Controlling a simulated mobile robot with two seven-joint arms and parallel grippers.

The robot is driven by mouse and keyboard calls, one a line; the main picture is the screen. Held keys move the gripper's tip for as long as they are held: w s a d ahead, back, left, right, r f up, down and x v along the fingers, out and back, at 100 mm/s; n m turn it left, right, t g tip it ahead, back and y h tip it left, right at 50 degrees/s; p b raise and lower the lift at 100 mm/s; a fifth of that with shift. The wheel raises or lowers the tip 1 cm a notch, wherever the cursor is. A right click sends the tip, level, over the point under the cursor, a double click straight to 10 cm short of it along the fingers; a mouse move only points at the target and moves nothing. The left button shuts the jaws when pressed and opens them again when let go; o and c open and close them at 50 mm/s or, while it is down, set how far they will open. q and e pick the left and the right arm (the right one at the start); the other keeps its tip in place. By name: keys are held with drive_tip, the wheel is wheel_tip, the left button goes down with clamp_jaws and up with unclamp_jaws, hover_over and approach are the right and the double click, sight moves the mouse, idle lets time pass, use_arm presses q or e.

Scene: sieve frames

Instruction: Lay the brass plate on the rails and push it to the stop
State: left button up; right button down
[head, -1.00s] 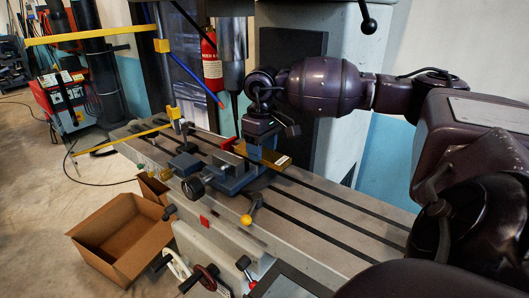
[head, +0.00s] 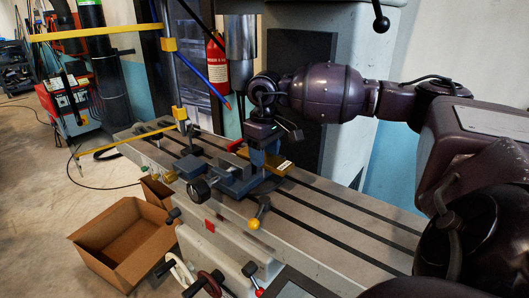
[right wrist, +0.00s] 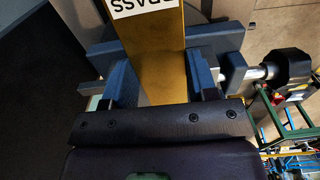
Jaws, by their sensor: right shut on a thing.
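The brass plate (head: 280,164) is a yellow bar with a white label, at the vise on the machine table. In the right wrist view the plate (right wrist: 160,62) runs between my fingers, with the letters "BRASS" at the top edge. My right gripper (head: 264,158) points down and is shut on the plate; its blue fingers (right wrist: 163,84) flank it. The blue-grey vise (head: 228,181) lies just left of and below the gripper. A red piece (head: 234,145) sits behind it. I cannot tell rails from vise parts, nor whether the plate touches them. My left gripper is out of view.
The slotted machine table (head: 345,222) is clear to the right of the vise. A spindle (head: 240,75) hangs behind the gripper. A yellow-knobbed lever (head: 254,222) is in front. An open cardboard box (head: 125,240) stands on the floor at left.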

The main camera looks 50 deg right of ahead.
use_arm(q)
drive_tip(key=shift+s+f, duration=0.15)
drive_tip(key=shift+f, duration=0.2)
use_arm(e)
drive_tip(key=shift+f, duration=0.2)
